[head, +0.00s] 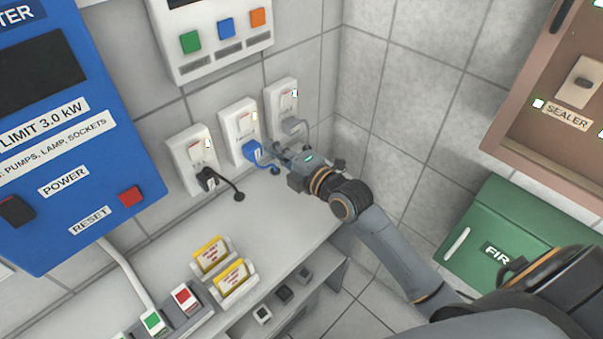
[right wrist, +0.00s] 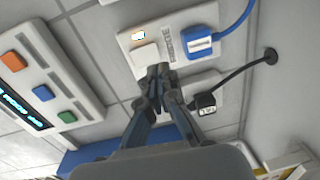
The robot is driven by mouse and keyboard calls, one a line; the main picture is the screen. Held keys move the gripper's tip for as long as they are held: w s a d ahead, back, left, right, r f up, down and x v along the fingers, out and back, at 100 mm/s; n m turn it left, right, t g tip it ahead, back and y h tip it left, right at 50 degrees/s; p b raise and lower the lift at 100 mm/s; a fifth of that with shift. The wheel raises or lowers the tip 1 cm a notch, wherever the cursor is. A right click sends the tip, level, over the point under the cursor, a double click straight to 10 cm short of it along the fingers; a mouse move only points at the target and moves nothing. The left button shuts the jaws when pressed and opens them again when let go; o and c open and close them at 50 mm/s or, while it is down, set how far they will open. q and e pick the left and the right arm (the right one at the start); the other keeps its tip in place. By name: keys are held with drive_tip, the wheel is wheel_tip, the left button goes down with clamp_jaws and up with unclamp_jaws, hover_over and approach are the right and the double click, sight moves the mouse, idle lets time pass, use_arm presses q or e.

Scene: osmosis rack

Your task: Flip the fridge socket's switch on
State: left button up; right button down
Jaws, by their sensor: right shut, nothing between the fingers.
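Three white wall sockets stand in a row in the head view: the left one (head: 182,150) with a black plug (head: 207,178), the middle one (head: 233,113) with a blue plug (head: 252,152), the right one (head: 280,92) with a grey plug (head: 294,126). My right gripper (head: 284,158) is shut and empty, close to the blue and grey plugs. In the right wrist view its fingertips (right wrist: 160,72) overlap the blue-plug socket (right wrist: 188,18) beside its pale switch (right wrist: 146,55); contact is unclear. My left gripper is out of view.
A blue power panel (head: 105,165) is on the left wall. A white unit (head: 215,58) with coloured buttons hangs above the sockets. Yellow cards (head: 211,254) and switches stand on the shelf (head: 285,215). A green box (head: 520,225) is at right.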

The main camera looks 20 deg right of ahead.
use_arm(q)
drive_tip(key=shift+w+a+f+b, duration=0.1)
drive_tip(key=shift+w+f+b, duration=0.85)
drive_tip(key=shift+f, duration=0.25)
use_arm(e)
drive_tip(key=f+v, duration=0.1)
drive_tip(key=v, duration=0.5)
drive_tip(key=shift+s+f, duration=0.3)
drive_tip(key=shift+s, duration=0.15)
drive_tip(key=shift+d, duration=0.15)
